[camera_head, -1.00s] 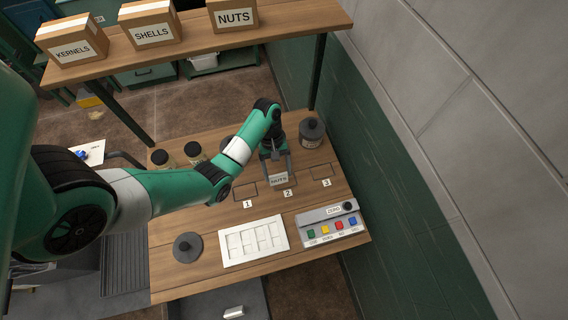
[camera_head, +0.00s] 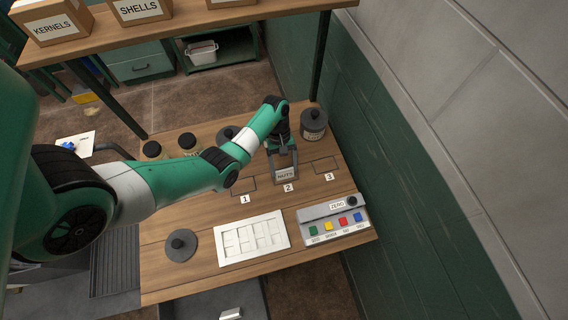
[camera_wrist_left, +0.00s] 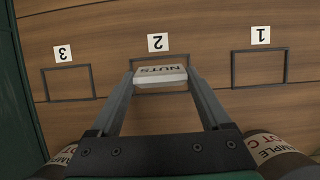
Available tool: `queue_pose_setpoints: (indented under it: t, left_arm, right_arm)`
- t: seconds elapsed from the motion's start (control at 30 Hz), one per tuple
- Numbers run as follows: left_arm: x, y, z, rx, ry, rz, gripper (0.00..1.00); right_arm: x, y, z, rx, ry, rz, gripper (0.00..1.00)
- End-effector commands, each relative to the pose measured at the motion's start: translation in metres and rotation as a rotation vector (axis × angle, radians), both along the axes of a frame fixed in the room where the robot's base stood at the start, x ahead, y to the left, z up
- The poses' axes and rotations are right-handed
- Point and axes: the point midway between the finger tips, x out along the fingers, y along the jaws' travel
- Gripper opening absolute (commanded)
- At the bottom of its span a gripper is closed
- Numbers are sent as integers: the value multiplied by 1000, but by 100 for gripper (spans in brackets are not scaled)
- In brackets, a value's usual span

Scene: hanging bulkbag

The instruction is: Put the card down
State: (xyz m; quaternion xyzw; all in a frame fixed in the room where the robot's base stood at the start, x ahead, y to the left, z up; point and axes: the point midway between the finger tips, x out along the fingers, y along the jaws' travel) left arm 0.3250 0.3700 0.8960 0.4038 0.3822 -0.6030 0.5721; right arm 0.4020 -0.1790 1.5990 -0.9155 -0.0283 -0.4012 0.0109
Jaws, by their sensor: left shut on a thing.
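My left gripper (camera_head: 285,171) is shut on a small white card (camera_wrist_left: 160,77) that reads NUTS. The card is between the two fingertips, and its lettering is upside down in the left wrist view. The card is at the outlined slot (camera_wrist_left: 134,61) marked 2 (camera_head: 288,187). I cannot tell whether the card touches the table. The slot marked 1 (camera_head: 243,186) and the slot marked 3 (camera_head: 324,166) are empty outlines on either side. My right gripper is not in view.
On the wooden table (camera_head: 200,281) are a white compartment tray (camera_head: 252,239), a grey panel with coloured buttons (camera_head: 334,220), a grey round lid (camera_head: 180,245) and a lidded jar (camera_head: 313,124). A shelf with labelled boxes (camera_head: 140,10) stands behind.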

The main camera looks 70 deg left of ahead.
Motion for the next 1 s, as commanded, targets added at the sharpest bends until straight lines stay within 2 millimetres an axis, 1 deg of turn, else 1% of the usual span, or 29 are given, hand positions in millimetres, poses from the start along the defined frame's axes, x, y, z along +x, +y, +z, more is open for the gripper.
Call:
queue_pose_setpoints:
  t: [0.03,0.1,0.13,0.33,0.47,0.57,0.67,0.7,0.77,0.8,0.83,0.9,1.0]
  left_arm:
    - [0,0,-1,0,0,0,84]
    - [0,0,-1,0,0,0,97]
    - [0,0,-1,0,0,0,100]
    - [0,0,0,0,0,0,100]
    - [1,2,8,2,-2,1,100]
    - [1,9,25,3,-3,2,100]
    - [2,19,48,3,-4,2,100]
    - [2,23,60,4,-4,2,100]
    - [2,28,75,3,-3,2,100]
    - [2,32,86,2,-2,2,100]
    - [2,34,93,0,0,2,100]
    - [2,39,104,0,0,2,100]
    - [2,44,112,0,-1,1,100]
  right_arm:
    - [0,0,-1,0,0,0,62]
    - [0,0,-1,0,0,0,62]
    - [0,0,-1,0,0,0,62]
    - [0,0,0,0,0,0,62]
    - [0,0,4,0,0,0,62]
    - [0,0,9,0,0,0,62]
    - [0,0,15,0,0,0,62]
    - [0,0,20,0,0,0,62]
    - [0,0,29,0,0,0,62]
    - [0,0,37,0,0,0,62]
    - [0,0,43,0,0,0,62]
    - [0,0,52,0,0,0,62]
    - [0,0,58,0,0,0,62]
